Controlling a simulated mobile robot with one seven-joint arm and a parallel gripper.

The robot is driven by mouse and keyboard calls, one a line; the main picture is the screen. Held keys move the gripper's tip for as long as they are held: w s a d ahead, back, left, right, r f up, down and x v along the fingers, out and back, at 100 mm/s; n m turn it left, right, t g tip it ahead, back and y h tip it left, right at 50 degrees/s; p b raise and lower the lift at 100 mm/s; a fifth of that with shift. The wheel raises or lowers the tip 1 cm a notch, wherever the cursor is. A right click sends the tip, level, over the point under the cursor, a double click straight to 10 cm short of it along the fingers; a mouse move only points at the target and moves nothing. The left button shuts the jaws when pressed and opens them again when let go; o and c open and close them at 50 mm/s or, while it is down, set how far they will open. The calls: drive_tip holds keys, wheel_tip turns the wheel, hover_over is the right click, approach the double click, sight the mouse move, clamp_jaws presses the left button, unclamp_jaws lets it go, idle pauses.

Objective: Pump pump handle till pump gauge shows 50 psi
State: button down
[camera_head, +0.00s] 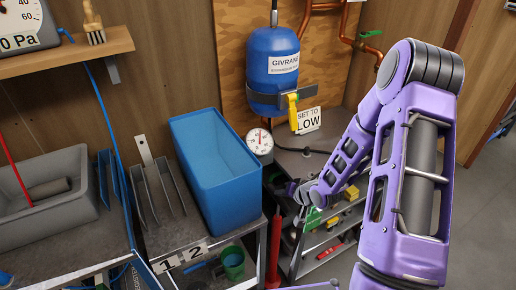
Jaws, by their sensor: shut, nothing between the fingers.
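The pump (273,252) is a red upright cylinder beside the bench's right end, its lower part cut off by the picture's edge. A round white pump gauge (260,141) with a red needle is above it; its reading is too small to tell. My gripper (288,191) is at the end of my purple arm, just right of and above the pump's top. It is shut, with nothing seen in it. The pump handle is not clearly visible; dark parts near my gripper blend together, and I cannot tell whether they touch.
A blue tank (273,68) with a yellow valve handle (293,112) hangs on the wooden board behind. A tall blue bin (214,172) stands on the bench left of the pump. A metal shelf cart (340,232) with small items is right of it. Floor shows at far right.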

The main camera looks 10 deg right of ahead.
wheel_tip(320, 180, up, 7)
drive_tip(key=p, duration=0.6)
drive_tip(key=shift+r, duration=0.15)
drive_tip(key=shift+r, duration=0.15)
idle(0.4)
wheel_tip(320, 180, up, 6)
drive_tip(key=p, duration=0.4)
hover_over(281, 199)
idle(0.6)
